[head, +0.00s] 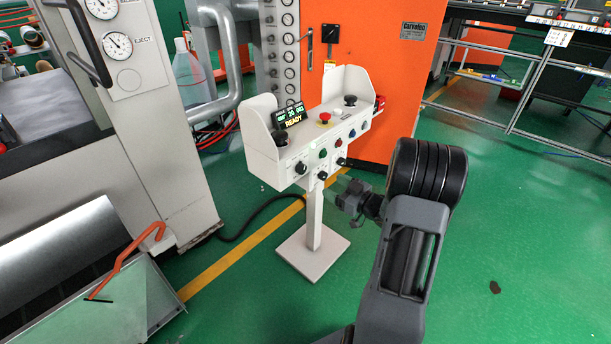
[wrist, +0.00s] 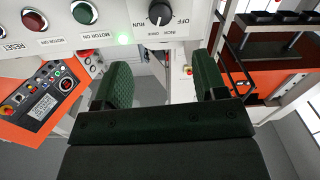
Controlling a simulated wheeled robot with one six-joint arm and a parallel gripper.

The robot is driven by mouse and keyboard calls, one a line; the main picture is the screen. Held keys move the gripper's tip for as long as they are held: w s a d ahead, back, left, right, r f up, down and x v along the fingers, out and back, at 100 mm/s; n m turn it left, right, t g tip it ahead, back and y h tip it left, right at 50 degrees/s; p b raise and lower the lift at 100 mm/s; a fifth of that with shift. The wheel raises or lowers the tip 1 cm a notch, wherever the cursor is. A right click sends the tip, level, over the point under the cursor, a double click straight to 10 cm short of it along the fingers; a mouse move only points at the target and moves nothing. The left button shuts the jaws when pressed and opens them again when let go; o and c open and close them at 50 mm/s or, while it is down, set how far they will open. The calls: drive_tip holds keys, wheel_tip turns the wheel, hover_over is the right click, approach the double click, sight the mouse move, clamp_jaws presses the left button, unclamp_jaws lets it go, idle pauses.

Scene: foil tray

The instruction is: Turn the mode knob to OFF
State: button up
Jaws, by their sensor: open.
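The mode knob (wrist: 160,12) is a black round knob at the top of the wrist view, cut by its edge, with RUN, OFF and INCH lettered around it. Its pointer direction is hard to tell. My gripper (wrist: 162,78) is open and empty; its two green-padded fingers stand apart below the knob and do not touch it. In the head view my gripper (head: 350,194) is just in front of and below the white control panel (head: 281,176). Several dark knobs show on that panel; I cannot tell for certain which is the mode knob.
The panel's post (head: 313,220) stands below. Green floor to the right is open.

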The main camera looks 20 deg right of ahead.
sight(304, 170)
drive_tip(key=b+x, duration=0.1)
drive_tip(key=x, duration=1.1)
drive_tip(key=shift+w+a, duration=0.1)
drive_tip(key=c, duration=0.9)
